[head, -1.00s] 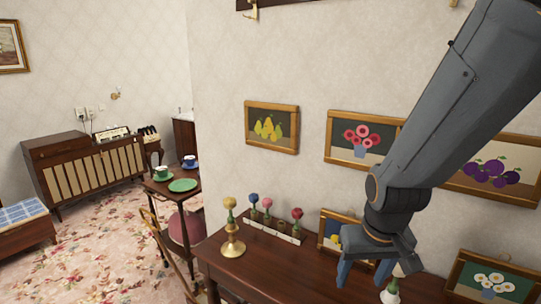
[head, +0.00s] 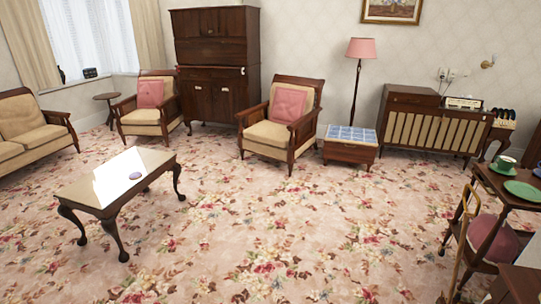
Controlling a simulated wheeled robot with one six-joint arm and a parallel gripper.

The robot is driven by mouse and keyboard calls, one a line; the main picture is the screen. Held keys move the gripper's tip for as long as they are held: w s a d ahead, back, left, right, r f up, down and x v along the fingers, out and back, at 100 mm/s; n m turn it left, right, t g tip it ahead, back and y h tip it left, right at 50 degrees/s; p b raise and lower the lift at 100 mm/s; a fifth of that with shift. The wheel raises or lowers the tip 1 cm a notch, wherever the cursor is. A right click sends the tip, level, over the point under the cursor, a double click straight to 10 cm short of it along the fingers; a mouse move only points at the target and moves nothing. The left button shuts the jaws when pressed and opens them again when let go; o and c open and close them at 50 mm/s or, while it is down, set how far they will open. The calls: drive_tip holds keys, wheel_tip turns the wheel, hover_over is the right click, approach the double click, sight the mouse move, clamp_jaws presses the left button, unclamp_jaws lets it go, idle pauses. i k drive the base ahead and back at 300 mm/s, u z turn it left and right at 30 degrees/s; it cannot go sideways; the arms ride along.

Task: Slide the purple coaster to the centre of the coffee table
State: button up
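The purple coaster (head: 135,175) is a small round disc lying flat on the coffee table. The coffee table (head: 105,198) stands on the carpet at the left of the head view, with dark curved legs and a pale, shiny top. The coaster lies on the right-hand part of the top, near a bright patch of reflected light. My gripper is out of the head view now, so I cannot see its fingers or whether it holds anything.
Flowered carpet (head: 270,235) is clear between me and the coffee table. Two armchairs (head: 268,135) and a sofa (head: 22,142) stand beyond and left. A low blue-topped table (head: 351,151) stands centre right. A dark trolley with a green plate (head: 522,191) is close at right.

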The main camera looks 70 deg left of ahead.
sight(136, 175)
drive_tip(key=u, duration=3.8)
drive_tip(key=i, duration=3.8)
drive_tip(key=z, duration=0.65)
drive_tip(key=i, duration=0.45)
drive_tip(key=z, duration=0.1)
